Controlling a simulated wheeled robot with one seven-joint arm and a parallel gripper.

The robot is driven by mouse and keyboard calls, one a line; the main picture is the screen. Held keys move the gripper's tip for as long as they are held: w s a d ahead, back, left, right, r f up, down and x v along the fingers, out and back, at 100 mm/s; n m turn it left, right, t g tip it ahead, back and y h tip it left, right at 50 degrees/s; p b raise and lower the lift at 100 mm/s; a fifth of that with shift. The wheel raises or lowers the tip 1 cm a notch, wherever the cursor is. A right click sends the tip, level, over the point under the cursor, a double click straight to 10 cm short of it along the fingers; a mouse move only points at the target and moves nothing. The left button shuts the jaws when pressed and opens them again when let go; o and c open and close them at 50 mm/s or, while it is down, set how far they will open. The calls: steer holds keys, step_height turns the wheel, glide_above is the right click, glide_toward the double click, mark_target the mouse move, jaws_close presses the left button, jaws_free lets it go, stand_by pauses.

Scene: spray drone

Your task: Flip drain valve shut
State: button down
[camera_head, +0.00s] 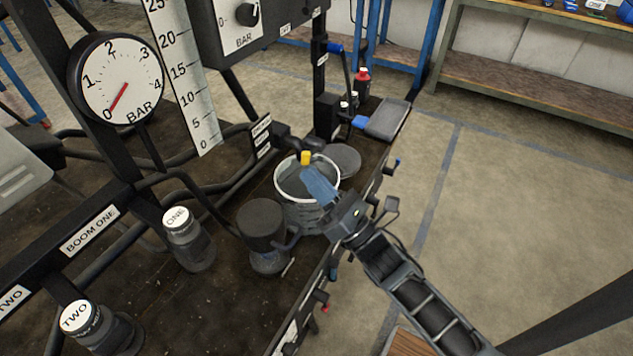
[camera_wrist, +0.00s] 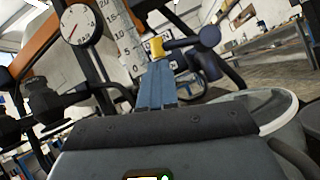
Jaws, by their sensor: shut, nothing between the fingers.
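My gripper (camera_head: 308,170) reaches in from the lower right, over a clear bucket (camera_head: 287,215) with a pale rim. Its blue fingers are shut together, with nothing visible between them. They also show in the wrist view (camera_wrist: 157,68). A small yellow piece (camera_head: 305,157), which looks like a valve handle, is right at the fingertips. It also shows in the wrist view (camera_wrist: 157,47), beside a dark pipe fitting (camera_wrist: 193,50). I cannot tell whether the fingers touch it. I cannot make out which way the valve is turned.
A dark lidded cup (camera_head: 263,222) stands left of the bucket, and a round grey disc (camera_head: 342,160) lies behind it. Jars marked ONE (camera_head: 186,240) and TWO (camera_head: 98,325) hang at the left. A gauge (camera_head: 117,78) reads near zero. The floor at right is clear.

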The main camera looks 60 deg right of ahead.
steer(key=r+m+h, duration=0.1)
steer(key=m, duration=0.1)
steer(key=r+m+g+h+p, duration=0.1)
steer(key=m, duration=0.1)
steer(key=r+m+g+h, duration=0.1)
steer(key=m+h, duration=0.1)
steer(key=shift+a+p, duration=0.2)
steer(key=shift+p, duration=0.15)
steer(key=d+r+m+g+h+p, duration=0.2)
steer(key=d+r+m+g, duration=0.1)
steer(key=r+m, duration=0.2)
steer(key=shift+r+m+p, duration=0.15)
steer(key=shift+m+p, duration=0.2)
steer(key=shift+m, duration=0.45)
steer(key=shift+w+d, duration=0.1)
